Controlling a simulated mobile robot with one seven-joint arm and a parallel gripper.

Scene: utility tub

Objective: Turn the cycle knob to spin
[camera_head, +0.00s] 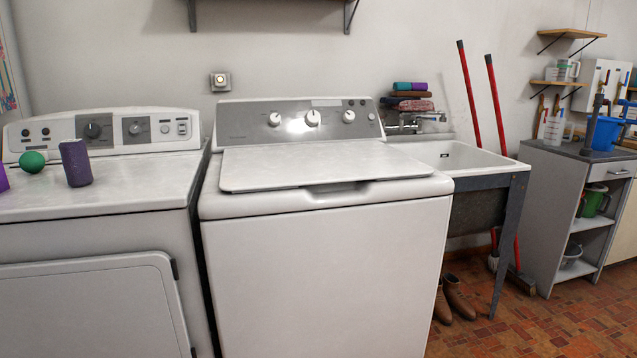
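A white top-loading washer (325,270) stands in the middle with its lid (320,166) shut. My gripper is not in view.
A purple can (76,163) and a green ball (32,162) sit on the dryer. A utility tub (465,156) stands right of the washer, with red-handled tools (497,105) behind it and boots (458,298) below. The washer lid is clear.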

